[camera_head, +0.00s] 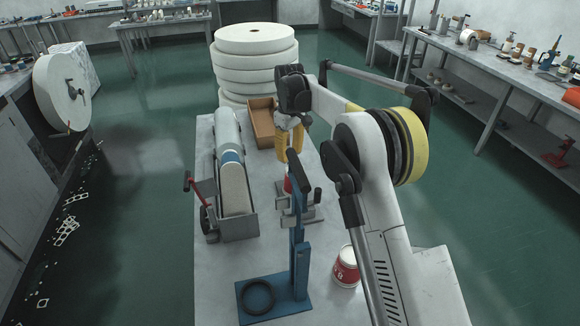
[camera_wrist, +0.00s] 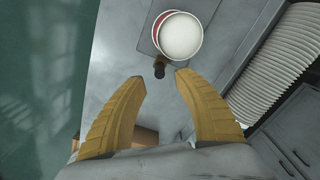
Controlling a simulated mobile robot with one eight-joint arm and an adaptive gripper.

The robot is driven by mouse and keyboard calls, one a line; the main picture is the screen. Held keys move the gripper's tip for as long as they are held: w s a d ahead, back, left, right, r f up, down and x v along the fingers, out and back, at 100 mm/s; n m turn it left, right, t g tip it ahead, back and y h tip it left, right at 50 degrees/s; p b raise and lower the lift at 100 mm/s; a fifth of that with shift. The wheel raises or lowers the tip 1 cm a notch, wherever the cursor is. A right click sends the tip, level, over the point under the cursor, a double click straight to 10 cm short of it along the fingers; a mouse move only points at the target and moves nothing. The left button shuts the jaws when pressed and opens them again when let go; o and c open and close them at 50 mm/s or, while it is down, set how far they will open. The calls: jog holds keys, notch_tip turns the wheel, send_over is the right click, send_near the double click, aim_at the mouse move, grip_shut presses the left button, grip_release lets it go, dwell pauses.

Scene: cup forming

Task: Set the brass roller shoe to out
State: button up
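I cannot make out a brass roller shoe for certain in either view. My gripper (camera_head: 288,158) hangs in the head view over a small grey fixture (camera_head: 312,213) with a red part, partly hidden behind a blue stand (camera_head: 299,265). In the wrist view, my gripper (camera_wrist: 160,78) has its two yellow fingers spread apart with nothing between them. Just beyond the fingertips is a short dark brown knob or handle (camera_wrist: 159,66). Beside it, a round white top with a red side (camera_wrist: 181,36) sits on a grey plate. I cannot tell whether my fingers touch the knob.
On the table, a machine with grey rolls (camera_head: 234,188) and a red-handled crank stands left, with a brown open box (camera_head: 262,124) behind. A red-and-white can (camera_head: 346,266) stands near my arm. A black ring (camera_head: 258,296) lies on the blue base. Stacked white reels (camera_head: 255,62) stand behind.

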notch_tip(320, 180, down, 5)
jog(key=shift+r+b, duration=0.1)
jog(key=shift+b, duration=0.25)
jog(key=shift+c, duration=0.5)
grip_shut()
jog(key=shift+w+a+p, duration=0.15)
jog(key=shift+w+p, duration=0.15)
jog(key=shift+w, duration=0.4)
jog(key=shift+w+a+p, duration=0.1)
jog(key=shift+w+p, duration=0.15)
jog(key=shift+w, duration=0.45)
grip_release()
jog(key=shift+o, duration=0.5)
jog(key=shift+w, duration=0.15)
